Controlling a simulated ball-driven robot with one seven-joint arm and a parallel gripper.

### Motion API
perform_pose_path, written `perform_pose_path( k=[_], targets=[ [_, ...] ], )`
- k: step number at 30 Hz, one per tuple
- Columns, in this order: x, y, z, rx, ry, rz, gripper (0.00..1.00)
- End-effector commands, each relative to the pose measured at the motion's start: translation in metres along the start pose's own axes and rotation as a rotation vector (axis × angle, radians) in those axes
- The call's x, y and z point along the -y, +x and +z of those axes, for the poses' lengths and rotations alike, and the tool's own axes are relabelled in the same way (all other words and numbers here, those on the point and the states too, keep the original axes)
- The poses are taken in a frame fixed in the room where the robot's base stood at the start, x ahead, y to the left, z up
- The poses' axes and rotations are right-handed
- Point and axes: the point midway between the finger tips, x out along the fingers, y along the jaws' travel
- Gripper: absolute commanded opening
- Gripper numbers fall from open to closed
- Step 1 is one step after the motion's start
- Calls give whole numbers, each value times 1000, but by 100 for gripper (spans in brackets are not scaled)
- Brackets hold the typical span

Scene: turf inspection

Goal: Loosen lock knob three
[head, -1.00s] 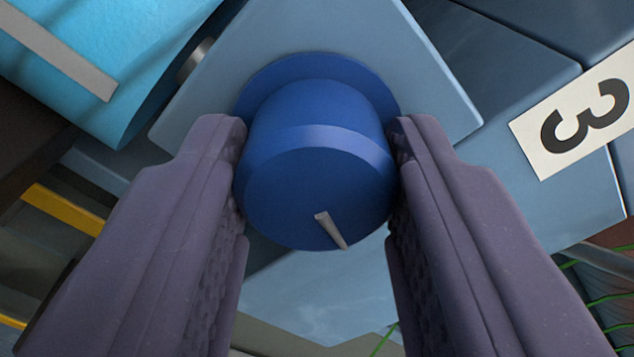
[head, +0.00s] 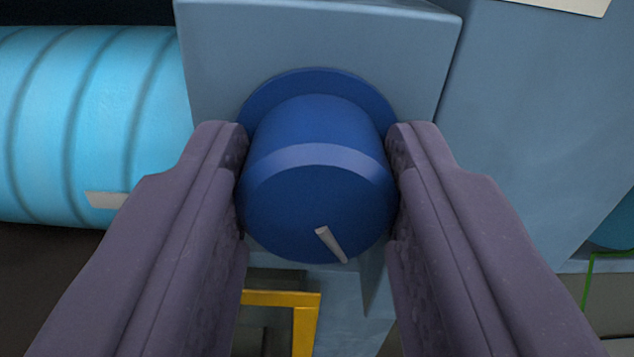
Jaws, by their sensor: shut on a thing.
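A blue round lock knob (head: 318,190) with a flanged base sticks out from a grey-blue block (head: 215,60). A short pale pointer mark (head: 331,244) shows low on its front face. My gripper (head: 318,185) is shut on the knob, with one purple-grey textured finger against its left side and one against its right. A pale label plate (head: 570,5) is cut off at the top right edge; its number is out of view now, but it showed a 3 earlier.
A ribbed light-blue cylinder (head: 85,120) lies at the left of the block. Another grey-blue housing (head: 545,110) stands at the right. A yellow frame (head: 282,298) shows below the knob and a thin green line (head: 588,285) at the lower right.

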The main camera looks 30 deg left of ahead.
Motion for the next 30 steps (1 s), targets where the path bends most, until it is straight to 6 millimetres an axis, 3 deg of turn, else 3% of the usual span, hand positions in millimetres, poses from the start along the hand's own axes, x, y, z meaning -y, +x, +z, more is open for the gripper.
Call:
perform_pose_path(
  k=[17,18,21,30],
  targets=[
    [0,0,-4,-10,32,0,9],
    [0,0,-4,-10,32,0,44],
    [0,0,-4,-8,32,0,66],
    [0,-2,-1,-3,33,0,66]
  ],
)
